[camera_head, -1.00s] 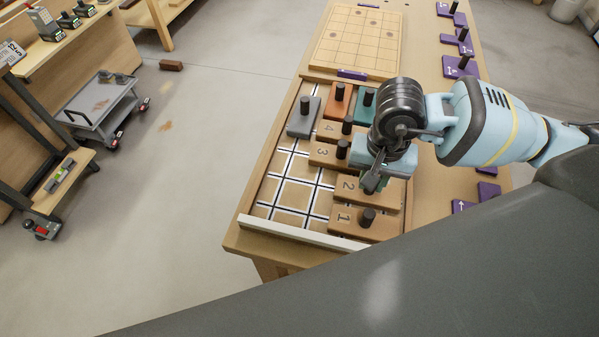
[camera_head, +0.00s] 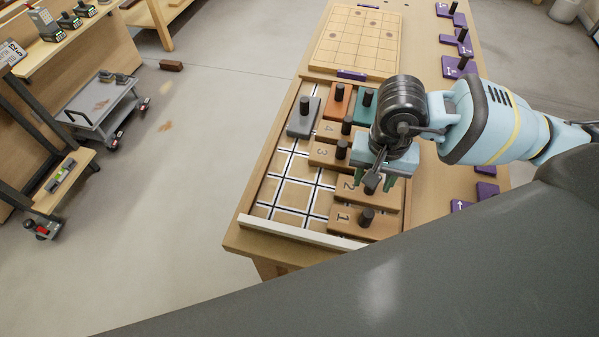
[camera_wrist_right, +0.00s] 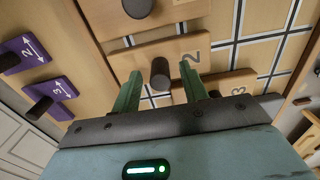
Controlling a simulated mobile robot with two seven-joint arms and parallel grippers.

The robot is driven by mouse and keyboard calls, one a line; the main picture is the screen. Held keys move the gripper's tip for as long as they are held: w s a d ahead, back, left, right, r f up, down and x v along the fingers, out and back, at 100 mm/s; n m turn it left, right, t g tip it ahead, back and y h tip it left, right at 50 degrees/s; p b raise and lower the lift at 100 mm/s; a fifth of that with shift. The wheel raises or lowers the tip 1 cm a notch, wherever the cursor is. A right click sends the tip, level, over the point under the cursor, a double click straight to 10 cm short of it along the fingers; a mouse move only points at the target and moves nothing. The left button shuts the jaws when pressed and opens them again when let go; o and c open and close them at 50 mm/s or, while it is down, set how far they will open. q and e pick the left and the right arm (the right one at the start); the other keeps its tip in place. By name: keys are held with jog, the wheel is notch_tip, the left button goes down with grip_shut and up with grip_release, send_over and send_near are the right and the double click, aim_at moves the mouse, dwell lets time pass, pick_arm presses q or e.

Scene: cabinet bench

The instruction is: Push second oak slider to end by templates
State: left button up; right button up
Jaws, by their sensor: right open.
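The second oak slider (camera_head: 349,186), marked 2, lies on the gridded board between sliders 1 (camera_head: 345,221) and 3 (camera_head: 322,151). In the wrist view, slider 2 (camera_wrist_right: 130,57) carries a dark round peg (camera_wrist_right: 160,72). My right gripper (camera_head: 374,187) is over slider 2. In the wrist view its green fingers (camera_wrist_right: 160,75) are open, one on either side of the peg, with gaps; I cannot tell how far down they reach. In the head view the gripper hides slider 2's peg. My left gripper is not in view.
Slider 4 (camera_head: 330,128), a grey slider (camera_head: 299,123), an orange slider (camera_head: 338,106) and a teal slider (camera_head: 362,116) lie farther back. Grid cells (camera_head: 297,193) left of sliders 1 and 2 are bare. A pale rail (camera_head: 300,233) closes the near edge. Purple templates (camera_head: 457,66) lie at right.

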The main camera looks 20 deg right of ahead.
jog(key=shift+r+p, duration=0.85)
jog(key=shift+r, duration=1.35)
jog(key=shift+r+p, duration=0.4)
jog(key=shift+r, duration=0.9)
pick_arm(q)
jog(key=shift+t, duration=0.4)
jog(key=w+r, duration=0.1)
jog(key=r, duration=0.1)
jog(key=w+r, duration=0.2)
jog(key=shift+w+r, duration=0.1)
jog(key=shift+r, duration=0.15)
